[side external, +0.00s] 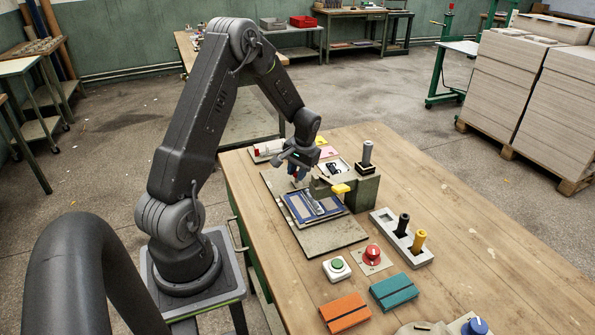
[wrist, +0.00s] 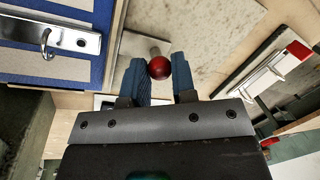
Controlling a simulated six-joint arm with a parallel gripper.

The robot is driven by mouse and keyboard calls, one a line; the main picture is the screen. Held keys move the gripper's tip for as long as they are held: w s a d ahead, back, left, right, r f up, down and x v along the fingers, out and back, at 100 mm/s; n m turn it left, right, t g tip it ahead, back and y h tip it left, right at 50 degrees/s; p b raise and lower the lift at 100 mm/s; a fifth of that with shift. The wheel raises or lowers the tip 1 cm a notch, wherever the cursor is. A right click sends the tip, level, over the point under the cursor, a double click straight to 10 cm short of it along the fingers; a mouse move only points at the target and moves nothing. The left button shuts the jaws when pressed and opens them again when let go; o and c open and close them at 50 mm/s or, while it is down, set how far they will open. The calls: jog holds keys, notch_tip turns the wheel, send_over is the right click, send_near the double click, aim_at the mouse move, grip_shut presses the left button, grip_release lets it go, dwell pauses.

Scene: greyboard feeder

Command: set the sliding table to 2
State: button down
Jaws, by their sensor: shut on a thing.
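The sliding table (side external: 298,207) is a blue-edged plate with a grey middle, lying on a grey base board on the wooden bench. In the wrist view its blue surface (wrist: 30,68) fills the upper left, with a metal plate and hook on it. A red ball knob (wrist: 160,68) on a short pale stem sits between my blue fingertips. My gripper (side external: 298,174) is at the far end of the sliding table, pointing down. It also shows in the wrist view (wrist: 159,76), shut on the red knob. No number scale is readable.
A grey block with a yellow piece (side external: 341,189) stands right beside the sliding table. The bench's right side is clear.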

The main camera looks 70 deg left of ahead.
aim_at(301, 189)
jog(key=shift+d, duration=0.15)
jog(key=d, duration=0.4)
jog(key=c, duration=0.9)
grip_release()
jog(key=shift+c, duration=0.2)
jog(key=shift+r, duration=0.1)
notch_tip(301, 189, up, 13)
jog(key=w+d, duration=0.1)
jog(key=d, duration=0.1)
jog(key=shift+w+r, duration=0.2)
jog(key=shift+w, duration=0.05)
jog(key=shift+d, duration=0.1)
